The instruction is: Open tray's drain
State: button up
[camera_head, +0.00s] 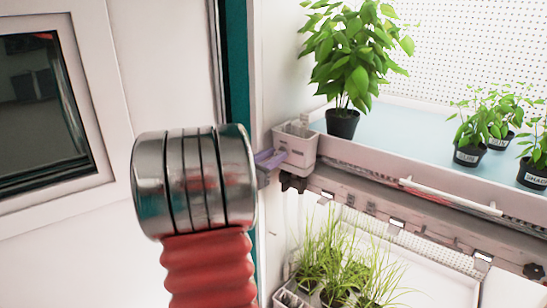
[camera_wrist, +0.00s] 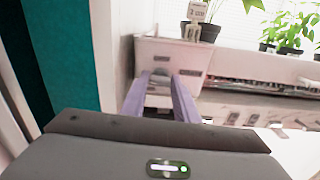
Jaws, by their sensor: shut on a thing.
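The upper tray (camera_head: 375,147) has a pale blue surface and a white front rim. At its left corner is a small white drain box (camera_head: 296,146), which also shows in the wrist view (camera_wrist: 170,56). My gripper (camera_head: 275,156) has purple fingers, reaching the box's left side. In the wrist view my gripper (camera_wrist: 160,82) has one finger on each side of a small grey drain knob (camera_wrist: 160,74) on the box's face and is shut on it. The knob is hidden in the head view, and its turn is hard to tell.
Potted plants (camera_head: 342,122) stand on the upper tray, one close to the drain box. A white bar handle (camera_head: 450,196) runs along the shelf front. Grassy plants (camera_head: 335,262) are on the shelf below. A teal door-frame strip (camera_wrist: 65,60) is close on the left.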

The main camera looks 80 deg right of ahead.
jog(key=shift+s+a+f+m, duration=0.1)
jog(key=shift+f+m, duration=0.05)
jog(key=shift+m, duration=2.8)
jog(key=shift+s+d+f+m, duration=0.1)
jog(key=shift+m, duration=2.8)
jog(key=shift+s+a+f+m, duration=0.1)
jog(key=shift+f+m, duration=0.05)
jog(key=shift+m, duration=2.8)
jog(key=o, duration=1.1)
jog(key=shift+c, duration=0.2)
jog(key=shift+r, duration=0.1)
jog(key=shift+w, duration=0.1)
